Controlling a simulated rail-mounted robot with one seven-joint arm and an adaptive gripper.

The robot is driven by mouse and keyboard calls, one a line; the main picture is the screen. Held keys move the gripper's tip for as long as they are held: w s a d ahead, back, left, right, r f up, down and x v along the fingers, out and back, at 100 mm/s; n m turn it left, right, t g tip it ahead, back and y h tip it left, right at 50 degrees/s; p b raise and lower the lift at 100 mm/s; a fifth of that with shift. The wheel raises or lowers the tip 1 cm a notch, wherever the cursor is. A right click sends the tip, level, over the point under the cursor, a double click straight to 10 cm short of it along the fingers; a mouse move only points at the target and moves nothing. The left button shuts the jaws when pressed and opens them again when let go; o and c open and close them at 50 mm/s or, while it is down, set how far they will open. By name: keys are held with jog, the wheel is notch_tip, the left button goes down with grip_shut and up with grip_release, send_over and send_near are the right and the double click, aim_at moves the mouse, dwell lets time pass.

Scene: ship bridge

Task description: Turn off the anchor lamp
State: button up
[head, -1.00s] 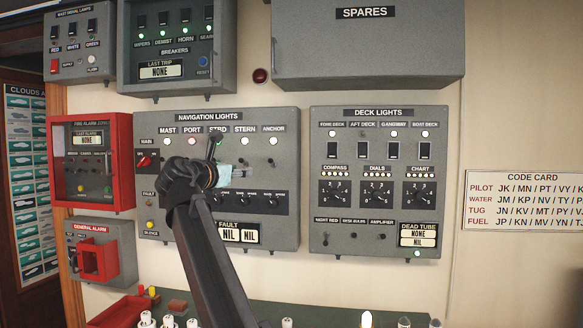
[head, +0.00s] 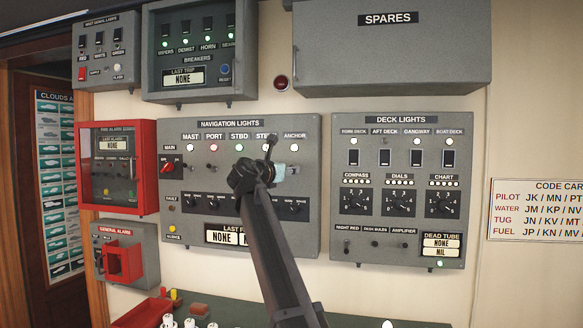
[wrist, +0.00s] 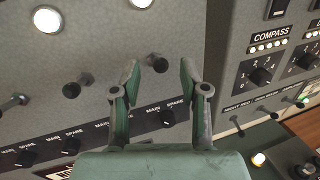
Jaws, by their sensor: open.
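The grey navigation lights panel (head: 308,215) has a row of lamps with toggle switches below them. The anchor lamp (head: 294,148) is at the right end of the row and looks lit white; it also shows at the top of the wrist view (wrist: 141,3). Below it is its toggle switch (wrist: 155,62), a short dark knob. My gripper (head: 276,157) is in front of the panel's right part. In the wrist view my gripper (wrist: 159,72) is open, with the switch between its fingertips. Contact cannot be told.
The stern lamp (wrist: 47,19) and its switch (wrist: 75,87) are just left of my gripper. Rotary knobs (wrist: 168,118) run below. The deck lights panel (head: 402,190) stands to the right across a narrow gap. A red fire alarm box (head: 118,168) is at left.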

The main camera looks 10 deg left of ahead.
jog(key=shift+x, duration=1.5)
grip_shut()
